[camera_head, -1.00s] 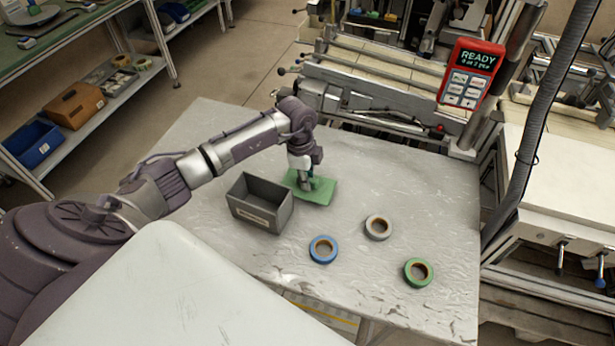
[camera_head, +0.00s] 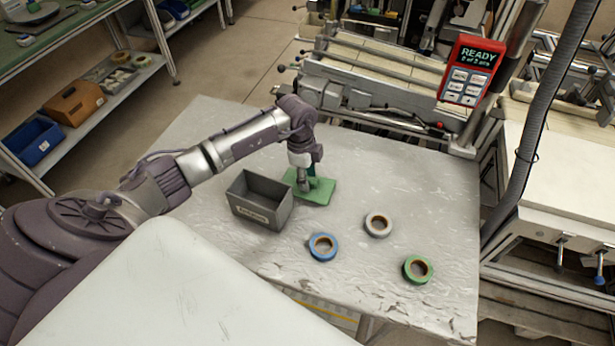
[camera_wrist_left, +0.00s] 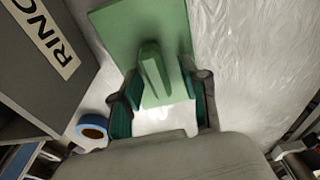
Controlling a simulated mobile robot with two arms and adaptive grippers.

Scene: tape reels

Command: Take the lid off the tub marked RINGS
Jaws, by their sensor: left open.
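The grey tub (camera_head: 262,211) stands open-topped on the table, with a white label on its front. In the left wrist view the lid (camera_wrist_left: 115,32) shows a raised green handle (camera_wrist_left: 152,70). My left gripper (camera_wrist_left: 160,90) is open over the lid, with its fingers on either side of the handle and gaps visible. My right gripper is not in view.
A blue tape roll (camera_head: 323,247), a grey roll (camera_head: 378,225) and a green roll (camera_head: 418,269) lie in front and to the right. A metal machine with a red panel (camera_head: 471,70) borders the table's back. The table's right side is otherwise clear.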

